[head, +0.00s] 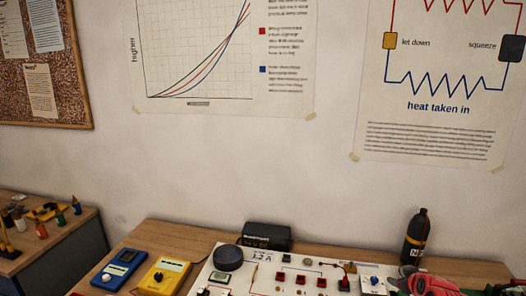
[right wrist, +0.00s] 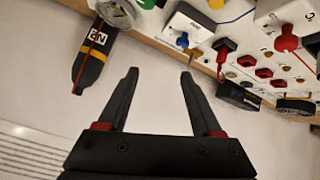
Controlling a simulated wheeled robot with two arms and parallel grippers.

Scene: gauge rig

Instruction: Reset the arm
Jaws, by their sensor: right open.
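My right gripper (right wrist: 159,75) is open in the right wrist view, its two dark fingers apart with nothing between them. My left gripper is not in view.
A black bottle (head: 415,238) with an orange band stands at the table's back right, and left of the gripper in the wrist view (right wrist: 92,52). A yellow meter (head: 163,276) and blue meter (head: 121,268) lie left of the board. A black box (head: 267,236) stands behind it.

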